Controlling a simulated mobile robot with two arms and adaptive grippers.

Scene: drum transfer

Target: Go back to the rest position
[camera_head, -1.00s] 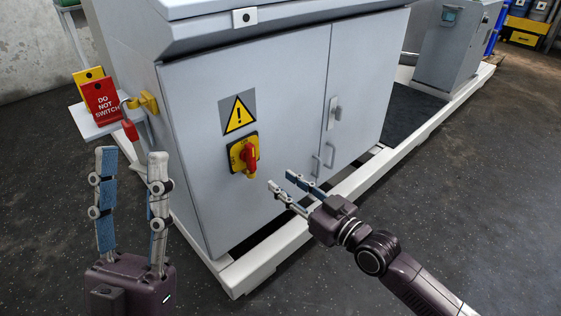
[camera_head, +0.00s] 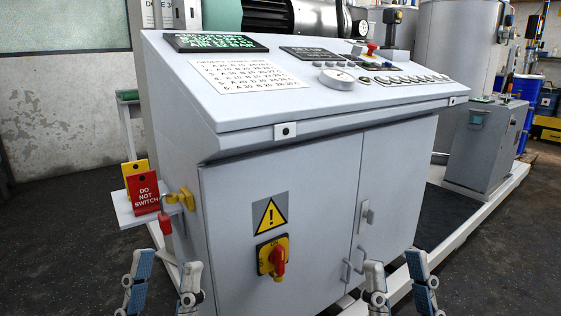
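My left gripper (camera_head: 164,284) shows at the bottom left edge, with its two fingers apart and nothing between them. My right gripper (camera_head: 400,285) shows at the bottom edge right of centre, fingers apart and empty, in front of the cabinet's lower right. Both palms and arms are cut off by the lower frame edge. The grey control cabinet (camera_head: 228,185) stands in the middle. Its door bears a red and yellow rotary switch (camera_head: 272,258) below a yellow warning triangle. Neither gripper appears to touch the switch.
A red "DO NOT SWITCH" tag (camera_head: 144,192) and a yellow tag stand on a small white shelf (camera_head: 124,212) at the cabinet's left. A yellow hasp (camera_head: 181,199) is on the cabinet side. A grey box (camera_head: 484,150) stands at right. Dark floor (camera_head: 62,240) is clear at left.

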